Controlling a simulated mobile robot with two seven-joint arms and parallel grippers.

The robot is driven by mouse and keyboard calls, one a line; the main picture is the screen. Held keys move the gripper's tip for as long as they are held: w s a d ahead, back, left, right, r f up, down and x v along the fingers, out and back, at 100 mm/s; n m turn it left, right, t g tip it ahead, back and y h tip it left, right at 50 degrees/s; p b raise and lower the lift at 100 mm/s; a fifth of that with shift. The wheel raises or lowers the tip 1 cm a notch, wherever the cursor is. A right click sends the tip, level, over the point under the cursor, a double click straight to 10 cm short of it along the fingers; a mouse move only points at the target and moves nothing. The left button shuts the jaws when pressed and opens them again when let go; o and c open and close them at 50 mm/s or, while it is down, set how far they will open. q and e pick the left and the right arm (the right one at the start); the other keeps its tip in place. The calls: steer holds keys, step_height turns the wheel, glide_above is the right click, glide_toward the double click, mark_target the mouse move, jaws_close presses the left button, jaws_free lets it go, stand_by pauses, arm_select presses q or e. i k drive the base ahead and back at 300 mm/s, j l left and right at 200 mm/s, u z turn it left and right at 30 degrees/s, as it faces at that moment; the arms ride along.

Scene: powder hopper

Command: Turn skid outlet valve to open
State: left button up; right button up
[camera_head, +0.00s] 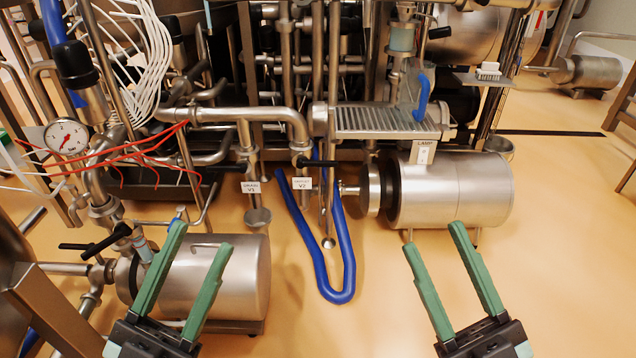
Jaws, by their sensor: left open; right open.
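Two small white tags marked V1 (251,187) and V2 (302,184) hang on the steel pipework in the middle; their smaller print is too small to read. A black lever (226,169) lies sideways beside the V1 pipe, and another black lever (318,163) lies sideways above the V2 tag. A third black lever (95,244) sits on the pipe at lower left. I cannot tell which one is the skid outlet valve. My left gripper (201,237) is open and empty, in front of the left steel motor. My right gripper (434,237) is open and empty, apart from the valves.
A steel motor (230,280) stands at lower left and a larger steel cylinder (455,188) at right, with a LAMP switch (424,154) above it. A blue hose (322,270) loops down to the floor. A pressure gauge (67,137) and red wires are at left.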

mark_target(300, 163)
steer(key=i+u, duration=0.3)
steer(key=i, duration=0.15)
steer(key=i+l+u, duration=0.25)
steer(key=i, duration=0.2)
steer(key=i+l+u, duration=0.3)
steer(key=i, duration=0.15)
